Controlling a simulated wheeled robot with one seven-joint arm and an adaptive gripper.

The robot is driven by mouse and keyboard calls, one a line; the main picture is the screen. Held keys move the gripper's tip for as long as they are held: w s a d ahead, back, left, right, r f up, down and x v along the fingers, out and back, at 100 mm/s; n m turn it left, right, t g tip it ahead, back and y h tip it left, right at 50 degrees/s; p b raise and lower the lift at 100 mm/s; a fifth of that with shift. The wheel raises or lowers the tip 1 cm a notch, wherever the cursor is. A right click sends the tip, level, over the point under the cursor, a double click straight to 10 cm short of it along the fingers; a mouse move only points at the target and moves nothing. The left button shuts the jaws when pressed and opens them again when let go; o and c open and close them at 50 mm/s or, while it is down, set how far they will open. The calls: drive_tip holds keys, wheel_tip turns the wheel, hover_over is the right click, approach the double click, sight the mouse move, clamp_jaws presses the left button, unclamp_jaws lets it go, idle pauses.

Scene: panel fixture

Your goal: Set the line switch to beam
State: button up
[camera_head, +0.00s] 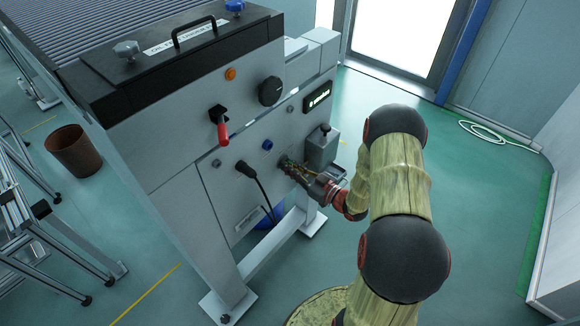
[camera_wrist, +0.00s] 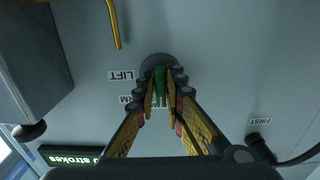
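In the wrist view a narrow green handle (camera_wrist: 160,88) stands on a round grey base on the panel. It looks like a rotary switch; I cannot confirm it is the line switch. An upside-down LIFT label (camera_wrist: 122,76) is beside it. Other labels are partly hidden by my fingers, and no readable "beam" shows. My gripper (camera_wrist: 160,98) is at the handle, fingertips close on both sides of it. I cannot tell whether they press on it. In the head view my gripper (camera_head: 296,171) is at the lower right of the grey panel, hiding most of the switch.
A red-handled lever (camera_head: 222,130), a black round knob (camera_head: 270,91) and a lit display (camera_head: 318,97) are on the panel. A grey box (camera_head: 321,150) juts out right of my gripper. A black plug with cable (camera_head: 246,170) is to the left. A yellow rod (camera_wrist: 115,25) shows in the wrist view.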

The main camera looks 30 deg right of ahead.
drive_tip(key=o, duration=0.4)
drive_tip(key=shift+s, duration=0.1)
drive_tip(key=v, duration=1.2)
idle(0.4)
